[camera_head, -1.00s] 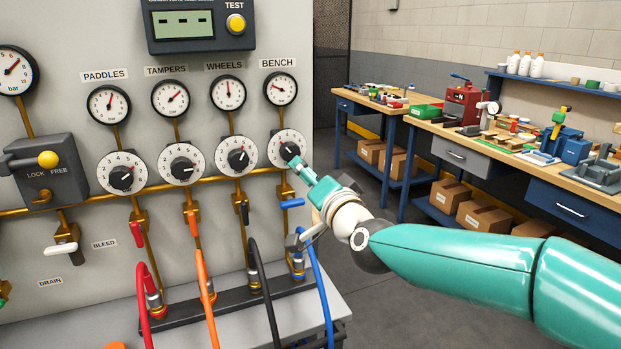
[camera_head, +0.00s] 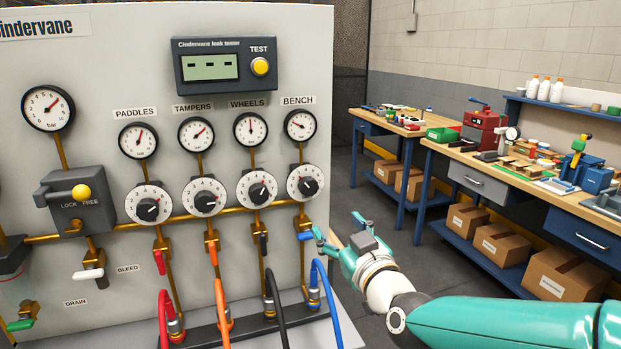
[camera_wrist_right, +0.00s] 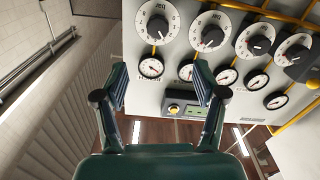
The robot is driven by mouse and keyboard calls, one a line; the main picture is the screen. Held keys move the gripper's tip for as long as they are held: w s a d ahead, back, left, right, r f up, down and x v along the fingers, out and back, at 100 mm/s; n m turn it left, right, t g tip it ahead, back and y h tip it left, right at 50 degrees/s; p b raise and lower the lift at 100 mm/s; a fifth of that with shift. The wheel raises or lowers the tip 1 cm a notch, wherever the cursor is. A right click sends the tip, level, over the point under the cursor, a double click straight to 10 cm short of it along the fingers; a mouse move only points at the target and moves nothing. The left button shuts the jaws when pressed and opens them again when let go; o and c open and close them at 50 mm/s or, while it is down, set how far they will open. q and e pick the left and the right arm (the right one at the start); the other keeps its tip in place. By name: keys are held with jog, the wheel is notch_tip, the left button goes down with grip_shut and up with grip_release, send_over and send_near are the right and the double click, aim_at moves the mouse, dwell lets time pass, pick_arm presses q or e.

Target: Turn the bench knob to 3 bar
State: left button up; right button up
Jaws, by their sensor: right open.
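The bench knob (camera_head: 305,183) is a black knob on a white numbered dial, the rightmost of the row on the grey panel. Its gauge (camera_head: 299,125) sits above it under the BENCH label, the red needle pointing up-left. The numbers are too small to read surely. My right gripper (camera_head: 338,226) is open and empty, below and right of the knob and apart from it. In the right wrist view the panel is upside down; the bench knob (camera_wrist_right: 155,23) is ahead, beyond the spread fingers (camera_wrist_right: 159,88). My left gripper is not in view.
The blue lever (camera_head: 306,237) and blue hose (camera_head: 325,290) are just left of my right gripper. Similar dials for wheels (camera_head: 257,189), tampers (camera_head: 205,197) and paddles (camera_head: 148,205) stand leftward. A workbench (camera_head: 478,178) is at the right; floor is free between.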

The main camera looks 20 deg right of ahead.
aim_at(310, 190)
jog(key=w+p, duration=0.2)
jog(key=w, duration=0.6)
jog(key=w+p, duration=0.3)
jog(key=w, duration=0.6)
jog(key=shift+a+r, duration=0.15)
jog(key=c, duration=1.1)
jog(key=shift+f+m+b, duration=0.2)
jog(key=shift+m+b, duration=0.3)
jog(key=shift+b, duration=0.55)
jog(key=shift+c, duration=0.2)
jog(key=shift+r, duration=0.1)
jog(key=shift+r+m, duration=0.15)
jog(key=shift+m, duration=0.15)
